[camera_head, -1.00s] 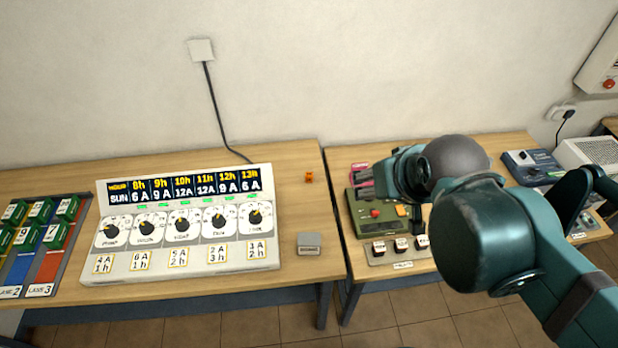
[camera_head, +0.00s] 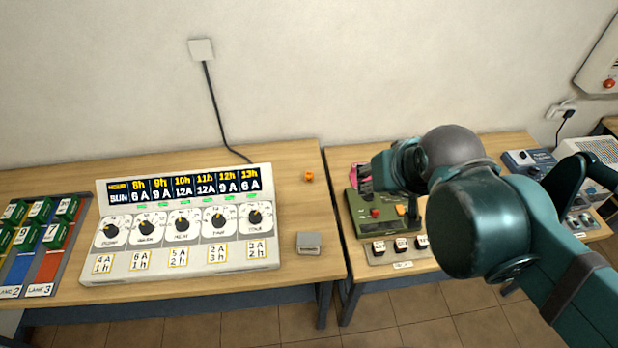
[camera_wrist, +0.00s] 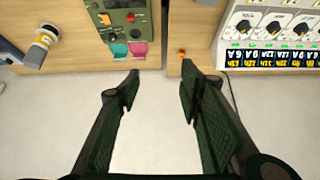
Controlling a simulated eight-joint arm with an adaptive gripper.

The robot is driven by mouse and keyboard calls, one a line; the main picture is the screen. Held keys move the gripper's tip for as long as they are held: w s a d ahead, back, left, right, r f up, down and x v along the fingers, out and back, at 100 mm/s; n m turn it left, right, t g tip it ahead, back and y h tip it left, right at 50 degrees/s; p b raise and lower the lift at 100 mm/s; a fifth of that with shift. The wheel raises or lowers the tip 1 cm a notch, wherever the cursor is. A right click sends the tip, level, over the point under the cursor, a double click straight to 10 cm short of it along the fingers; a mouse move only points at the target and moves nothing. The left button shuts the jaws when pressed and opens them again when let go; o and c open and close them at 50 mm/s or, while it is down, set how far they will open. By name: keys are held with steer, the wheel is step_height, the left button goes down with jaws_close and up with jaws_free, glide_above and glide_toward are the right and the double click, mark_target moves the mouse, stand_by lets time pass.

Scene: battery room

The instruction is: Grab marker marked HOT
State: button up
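Several small dark-and-white blocks (camera_head: 400,244) stand in a row on a tray (camera_head: 377,259) at the front of the right table. Their lettering is too small to read, so I cannot tell which is marked HOT. A small orange object (camera_head: 309,176) lies on the left table near its right edge. It also shows in the wrist view (camera_wrist: 182,53), beyond the right finger. My gripper (camera_wrist: 158,82) is open and empty, with its two fingers wide apart.
A dial panel (camera_head: 190,258) with a lit display fills much of the left table. A small grey block (camera_head: 308,243) sits to its right. A green device (camera_head: 365,222) is near my arm; pink and teal pieces (camera_wrist: 137,48) lie beside it. A narrow gap separates the tables.

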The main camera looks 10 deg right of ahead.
steer(key=w, duration=0.2)
steer(key=m+g+b, duration=0.6)
steer(key=m+g, duration=0.1)
steer(key=m, duration=1.2)
glide_above(312, 175)
step_height(312, 175, down, 28)
steer(key=shift+d, duration=0.1)
steer(key=shift+f, duration=0.4)
steer(key=shift+f, duration=0.1)
steer(key=shift+f, duration=1.15)
